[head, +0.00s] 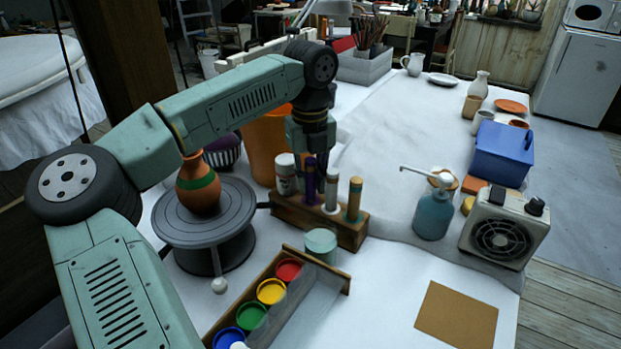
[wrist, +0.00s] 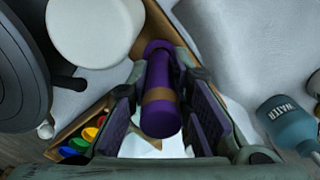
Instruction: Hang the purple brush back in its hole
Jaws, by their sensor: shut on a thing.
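The purple brush (head: 310,181) has a thick purple handle with a brown band. In the wrist view the brush (wrist: 161,95) lies between the two jaws of my gripper (wrist: 165,110), which is shut on it. In the head view my gripper (head: 318,165) is over the left part of the wooden holder (head: 345,229). The brush looks roughly upright there, with its lower end near the holder's top. I cannot tell whether that end is inside a hole.
A white labelled jar (head: 286,174) stands close left of the holder, and an orange bucket (head: 266,146) behind. A pottery wheel (head: 205,220) with a vase is left. A paint tray (head: 346,281) is in front. A water bottle (head: 434,214) stands right.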

